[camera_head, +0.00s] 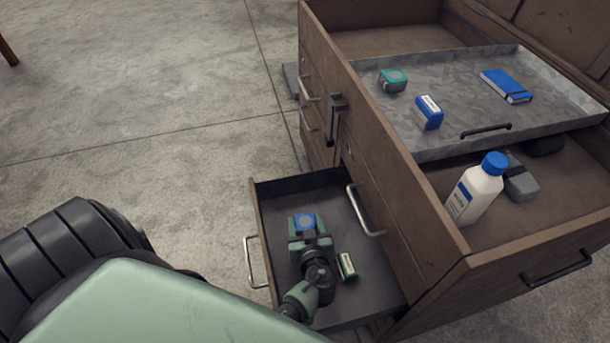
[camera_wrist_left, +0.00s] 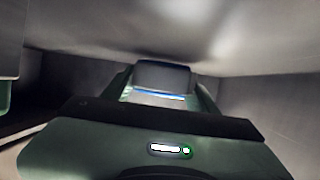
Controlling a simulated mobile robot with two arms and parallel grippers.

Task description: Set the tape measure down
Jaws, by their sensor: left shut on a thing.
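My left gripper (camera_head: 308,232) reaches down into the open lower drawer (camera_head: 330,199). It is shut on a tape measure (camera_head: 304,221), a small dark thing with a blue patch on top. In the left wrist view the tape measure (camera_wrist_left: 161,76) shows as a grey block with a blue edge between the fingers. The tape measure is inside the drawer's walls, near its left side. I cannot tell whether it touches the drawer floor. My right gripper is not in view.
A small green and white box (camera_head: 347,266) lies in the drawer, right of my gripper. A white bottle (camera_head: 474,192) stands in the upper compartment.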

